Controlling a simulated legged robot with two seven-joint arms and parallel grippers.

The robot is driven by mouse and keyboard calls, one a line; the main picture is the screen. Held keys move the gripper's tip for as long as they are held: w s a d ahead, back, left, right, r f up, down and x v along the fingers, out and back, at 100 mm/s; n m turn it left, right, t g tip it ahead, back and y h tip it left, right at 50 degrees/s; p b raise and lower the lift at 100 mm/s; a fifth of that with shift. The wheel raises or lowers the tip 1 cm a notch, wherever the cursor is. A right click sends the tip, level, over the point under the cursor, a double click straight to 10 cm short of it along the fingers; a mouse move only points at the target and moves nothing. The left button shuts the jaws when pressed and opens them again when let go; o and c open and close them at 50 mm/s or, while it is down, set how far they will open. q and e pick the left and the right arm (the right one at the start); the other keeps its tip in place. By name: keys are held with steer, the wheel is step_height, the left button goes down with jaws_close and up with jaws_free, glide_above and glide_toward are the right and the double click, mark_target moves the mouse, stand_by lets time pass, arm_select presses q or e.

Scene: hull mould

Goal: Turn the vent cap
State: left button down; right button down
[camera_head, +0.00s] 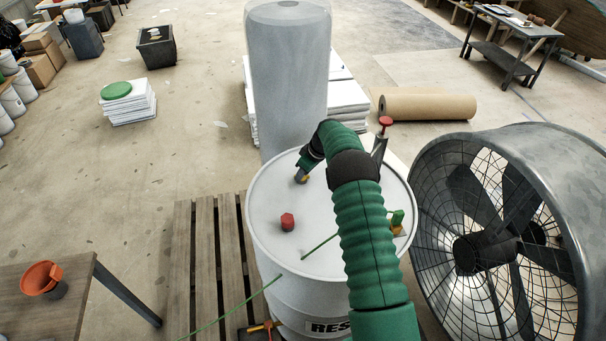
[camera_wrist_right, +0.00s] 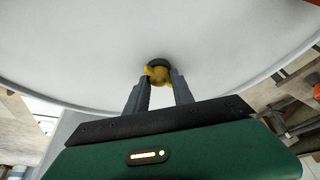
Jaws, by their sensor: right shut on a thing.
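The vent cap (camera_head: 300,179) is a small yellow piece on the lid of a white drum (camera_head: 262,262), near the lid's far left part. In the right wrist view the cap (camera_wrist_right: 157,72) looks yellow with a dark ring behind it. My right gripper (camera_head: 303,172) reaches down to it from my green arm. In the right wrist view its two grey fingers (camera_wrist_right: 158,84) stand on either side of the cap and are shut on it. The fingers hide the cap's sides. My left gripper is in neither view.
A red cap (camera_head: 287,221), a green fitting (camera_head: 397,217) and a red-topped post (camera_head: 385,121) are on the drum. A large fan (camera_head: 490,240) stands close on the right. A tall wrapped cylinder (camera_head: 288,80) stands behind. A wooden pallet (camera_head: 205,265) lies at left.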

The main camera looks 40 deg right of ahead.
steer(key=shift+s+d+f+m, duration=0.15)
steer(key=shift+d+m, duration=0.05)
steer(key=shift+m, duration=0.2)
steer(key=shift+a+m+h+b, duration=0.15)
steer(key=shift+m+h+b, duration=0.35)
steer(key=shift+m+b, duration=0.3)
steer(key=m+h, duration=0.1)
steer(key=m, duration=0.1)
steer(key=shift+a+m+b, duration=0.15)
steer(key=shift+m+b, duration=0.15)
steer(key=shift+m, duration=0.1)
steer(key=m+h, duration=0.1)
steer(key=m, duration=0.1)
steer(key=shift+m+g, duration=0.3)
steer(key=m, duration=0.2)
steer(key=m+g+h, duration=0.1)
steer(key=shift+w+a+m, duration=0.2)
steer(key=shift+w+m, duration=0.05)
steer(key=shift+m, duration=0.05)
steer(key=m, duration=0.2)
steer(key=m+g+h+b, duration=0.1)
steer(key=m, duration=0.2)
steer(key=shift+w+a+g, duration=0.15)
steer(key=shift+g, duration=0.15)
steer(key=shift+m, duration=0.3)
steer(key=c, duration=1.1)
jaws_free()
